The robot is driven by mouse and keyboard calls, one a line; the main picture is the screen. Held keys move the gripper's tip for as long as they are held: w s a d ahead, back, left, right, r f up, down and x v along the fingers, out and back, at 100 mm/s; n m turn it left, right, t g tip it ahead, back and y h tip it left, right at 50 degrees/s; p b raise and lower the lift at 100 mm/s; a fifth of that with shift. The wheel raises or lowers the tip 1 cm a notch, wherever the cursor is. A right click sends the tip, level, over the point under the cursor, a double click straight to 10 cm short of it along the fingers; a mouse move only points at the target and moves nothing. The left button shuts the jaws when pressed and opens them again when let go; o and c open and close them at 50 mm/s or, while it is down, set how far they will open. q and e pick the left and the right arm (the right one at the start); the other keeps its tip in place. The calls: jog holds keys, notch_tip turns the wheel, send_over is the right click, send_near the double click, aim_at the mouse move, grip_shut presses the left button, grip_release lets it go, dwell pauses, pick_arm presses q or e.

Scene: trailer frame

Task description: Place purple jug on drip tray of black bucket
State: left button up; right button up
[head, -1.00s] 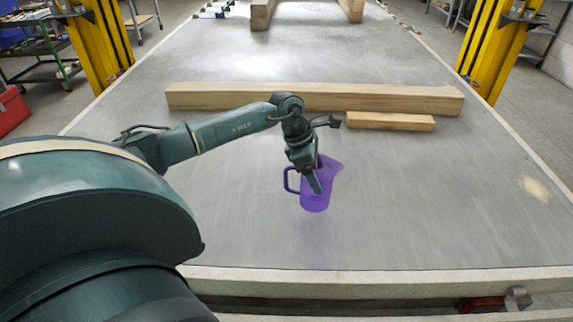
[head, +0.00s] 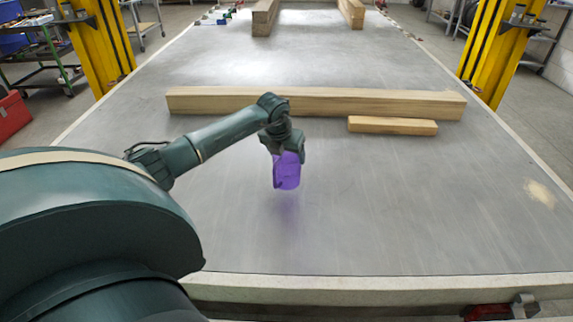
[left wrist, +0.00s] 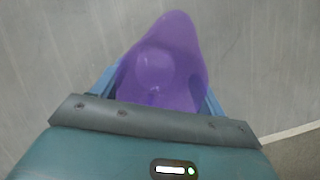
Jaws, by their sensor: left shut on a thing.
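The purple jug (head: 287,172) hangs above the grey trailer bed in the head view, near its middle, with a faint purple shadow below it. My left gripper (head: 284,150) is shut on it from above. In the left wrist view the jug (left wrist: 165,65) sits between the blue fingers of my left gripper (left wrist: 160,92), its spout pointing up in the picture. The gripper covers the jug's upper part in the head view. I see no black bucket or drip tray in these frames. My right gripper is not in view.
A long wooden beam (head: 350,102) lies across the bed behind the jug, with a shorter wooden block (head: 392,126) in front of it at right. The front and right of the bed (head: 430,210) are clear. Yellow posts (head: 100,50) stand at both sides.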

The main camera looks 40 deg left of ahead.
pick_arm(q)
jog(key=shift+f, duration=1.95)
jog(key=shift+f, duration=0.15)
jog(key=o, duration=1)
jog(key=shift+r, duration=0.25)
jog(key=v, duration=1.2)
